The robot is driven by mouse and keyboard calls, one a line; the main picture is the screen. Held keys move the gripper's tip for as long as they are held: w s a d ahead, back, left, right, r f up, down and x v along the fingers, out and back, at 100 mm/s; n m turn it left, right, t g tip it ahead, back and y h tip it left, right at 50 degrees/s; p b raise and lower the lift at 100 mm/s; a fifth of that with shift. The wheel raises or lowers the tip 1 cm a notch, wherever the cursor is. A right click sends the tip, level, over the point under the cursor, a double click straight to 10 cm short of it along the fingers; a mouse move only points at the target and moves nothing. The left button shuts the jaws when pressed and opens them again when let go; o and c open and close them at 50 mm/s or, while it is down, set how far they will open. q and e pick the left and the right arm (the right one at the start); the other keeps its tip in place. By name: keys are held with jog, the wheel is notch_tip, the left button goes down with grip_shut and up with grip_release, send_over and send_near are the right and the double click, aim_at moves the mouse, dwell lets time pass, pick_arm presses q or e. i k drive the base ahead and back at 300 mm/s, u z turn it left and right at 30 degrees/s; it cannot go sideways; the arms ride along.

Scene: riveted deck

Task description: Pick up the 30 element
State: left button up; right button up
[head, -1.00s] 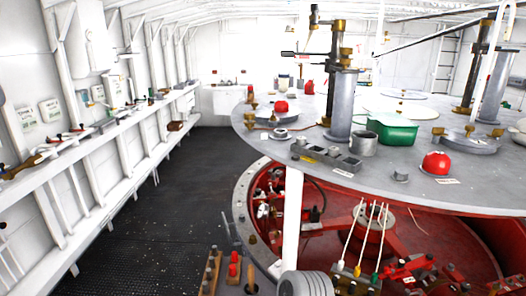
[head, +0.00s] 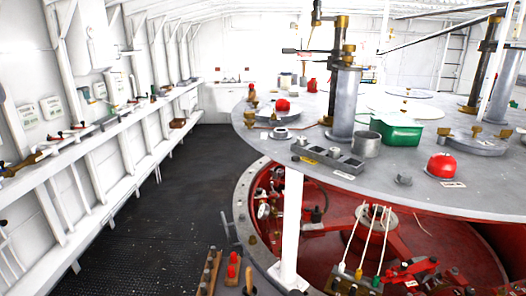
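No marking that reads 30 can be made out, so I cannot tell which thing is the 30 element. A grey block holder with square openings (head: 327,159) lies on the near edge of the round grey table (head: 262,125), with small labels beside it. A grey cup (head: 366,145) stands just behind it, and a small grey piece (head: 404,180) lies to its right. A red rounded object (head: 441,166) sits farther right. Neither of my grippers is in view.
A green container (head: 397,131) and a tall grey cylinder (head: 344,104) stand on the table. Below it is a red round pit (head: 335,235) with machinery. A white post (head: 290,225) rises at its near edge. A long shelf (head: 95,131) with tools runs along the left wall. The dark floor (head: 185,195) between is clear.

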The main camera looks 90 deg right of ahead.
aim_at(334, 152)
jog(key=u, duration=0.15)
jog(key=k, duration=1)
jog(key=z, duration=1.4)
